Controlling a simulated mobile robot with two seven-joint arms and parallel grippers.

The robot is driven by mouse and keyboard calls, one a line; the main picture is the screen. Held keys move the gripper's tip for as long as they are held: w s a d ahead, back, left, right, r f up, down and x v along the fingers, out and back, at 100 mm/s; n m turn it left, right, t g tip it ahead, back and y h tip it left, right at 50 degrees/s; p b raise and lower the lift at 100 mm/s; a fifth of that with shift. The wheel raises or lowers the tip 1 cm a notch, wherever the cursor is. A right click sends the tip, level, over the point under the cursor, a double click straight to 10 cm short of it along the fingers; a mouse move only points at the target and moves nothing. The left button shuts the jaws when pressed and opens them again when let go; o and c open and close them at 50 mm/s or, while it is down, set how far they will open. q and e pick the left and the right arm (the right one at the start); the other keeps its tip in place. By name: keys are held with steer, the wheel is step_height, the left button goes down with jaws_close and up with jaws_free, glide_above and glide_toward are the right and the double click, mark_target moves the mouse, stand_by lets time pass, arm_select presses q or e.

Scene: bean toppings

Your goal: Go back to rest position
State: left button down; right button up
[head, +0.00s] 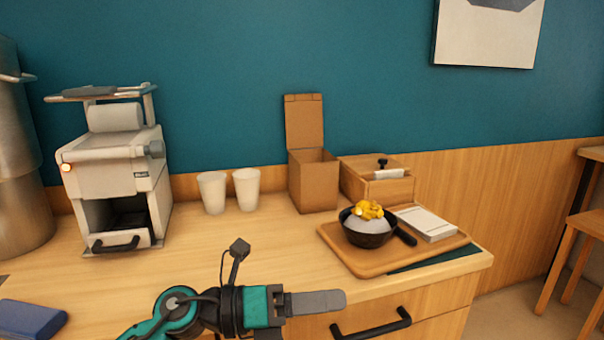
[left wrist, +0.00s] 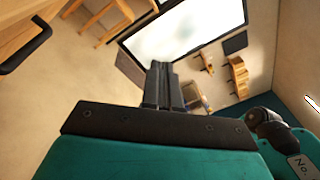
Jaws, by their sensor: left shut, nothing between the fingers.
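My left gripper (head: 318,302) comes in at the bottom of the head view, in front of the counter's front edge. Its fingers are together and point right, with nothing between them. In the left wrist view its closed dark fingers (left wrist: 162,88) point out toward the room, away from the counter top. My right gripper is in neither view. A dark bowl (head: 368,238) with white rice and yellow topping (head: 367,210) stands on a wooden tray (head: 352,262) at the right of the counter, apart from my left gripper.
A white machine (head: 115,180), two white cups (head: 212,192), an open cardboard box (head: 314,182) and a wooden box (head: 375,185) stand along the wall. A drawer with a black handle (head: 372,326) is below the counter edge. A blue object (head: 32,319) lies at the left.

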arm_select(q)
steer(key=a+f+n+t+y+p, duration=0.1)
steer(key=a+f+n+t+y, duration=0.3)
steer(key=n, duration=0.5)
steer(key=w+a+f+n+t+y+p, duration=0.1)
steer(key=a+n+t, duration=0.4)
steer(key=n, duration=0.4)
steer(key=a+f+n+t+y+p, duration=0.1)
steer(key=a+f+n+t+y, duration=0.2)
steer(key=n+t, duration=0.45)
steer(key=s+a+f+n+g+y, duration=0.4)
steer(key=s+f+n, duration=0.3)
steer(key=f, duration=0.1)
steer(key=s+a+f+n+g+y+p, duration=0.1)
steer(key=s+a+f+n+g+y, duration=0.3)
steer(key=s+f+n, duration=0.2)
step_height(320, 180, down, 4)
steer(key=shift+s+a+r+n, duration=0.2)
steer(key=shift+s+a+n, duration=0.2)
steer(key=shift+n, duration=0.55)
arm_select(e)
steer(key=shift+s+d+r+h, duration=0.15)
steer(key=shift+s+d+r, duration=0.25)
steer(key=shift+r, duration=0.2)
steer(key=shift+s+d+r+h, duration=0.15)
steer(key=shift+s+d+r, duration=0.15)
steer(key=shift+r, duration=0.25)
